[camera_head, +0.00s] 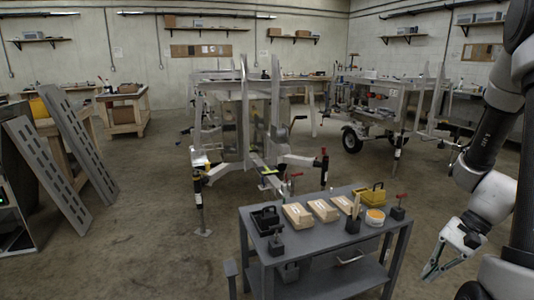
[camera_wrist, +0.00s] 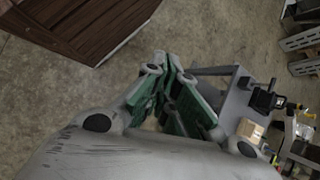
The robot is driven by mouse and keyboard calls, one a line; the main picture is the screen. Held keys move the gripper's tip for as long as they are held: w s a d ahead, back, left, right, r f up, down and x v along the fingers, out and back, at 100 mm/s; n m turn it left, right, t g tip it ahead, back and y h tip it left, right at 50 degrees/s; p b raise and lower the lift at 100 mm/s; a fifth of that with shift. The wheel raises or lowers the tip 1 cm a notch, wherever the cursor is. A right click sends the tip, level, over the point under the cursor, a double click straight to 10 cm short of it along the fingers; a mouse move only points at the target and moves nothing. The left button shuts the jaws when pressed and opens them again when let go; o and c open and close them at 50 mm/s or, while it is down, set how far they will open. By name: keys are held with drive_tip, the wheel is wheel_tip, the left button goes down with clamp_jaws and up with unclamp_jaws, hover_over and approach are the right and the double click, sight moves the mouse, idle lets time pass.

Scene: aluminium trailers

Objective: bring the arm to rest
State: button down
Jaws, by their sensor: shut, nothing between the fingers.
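My gripper (camera_head: 431,273) hangs low at the right of the head view, pointing down and to the left. It is to the right of the grey work cart (camera_head: 322,238) and apart from it, with floor between them. In the wrist view my gripper (camera_wrist: 174,62) shows its dark green finger pads close together at the tips, with nothing between them. My arm runs up along the right edge of the head view. The wrist view also shows part of the cart (camera_wrist: 232,105) at the right.
The cart bears wooden blocks (camera_head: 298,214), a black bin (camera_head: 265,219), a yellow box (camera_head: 373,194) and a round tub (camera_head: 375,217). An aluminium trailer frame (camera_head: 245,130) stands behind it. A dark slatted wooden thing (camera_wrist: 90,25) lies near my gripper.

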drive_tip(key=s+a+r+n+t+h, duration=0.1)
drive_tip(key=s+r+n+t+h, duration=0.1)
drive_tip(key=r, duration=0.5)
drive_tip(key=s+a+r+n+t+h, duration=0.1)
drive_tip(key=s+r+n+h, duration=0.1)
drive_tip(key=r+n, duration=0.3)
drive_tip(key=s+a+r+n+t+h, duration=0.1)
drive_tip(key=r+n, duration=0.3)
drive_tip(key=r, duration=0.7)
drive_tip(key=shift+s+t+h, duration=0.65)
drive_tip(key=shift+t+h, duration=0.15)
